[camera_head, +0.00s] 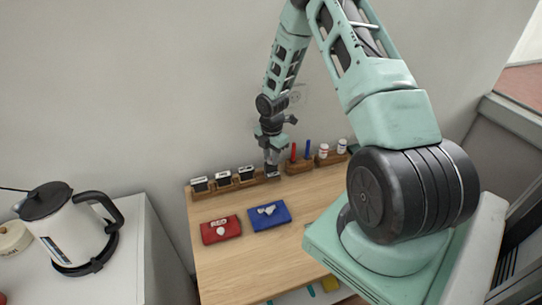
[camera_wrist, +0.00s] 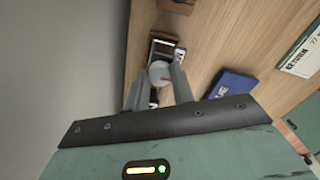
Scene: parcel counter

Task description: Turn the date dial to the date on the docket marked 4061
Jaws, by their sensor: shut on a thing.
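My gripper (camera_head: 272,166) reaches down at the back of the wooden counter. In the wrist view its two fingers (camera_wrist: 160,80) are shut on a round whitish dial (camera_wrist: 159,72) with a small red mark. The dial sits by a dark-framed block (camera_wrist: 164,46) in the wooden rack; the date it shows is too small to read. A white card (camera_wrist: 302,52) with print lies at the right of the wrist view, partly cut off. I cannot read a 4061 on it or a date.
Several dark stamps with white labels stand in the rack, one of them at its left end (camera_head: 199,184). A red pad (camera_head: 221,230) and a blue pad (camera_head: 269,216) lie in front. A red pen (camera_head: 293,152), a blue pen (camera_head: 308,149) and small bottles (camera_head: 323,151) stand right of my gripper. A kettle (camera_head: 70,230) is left.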

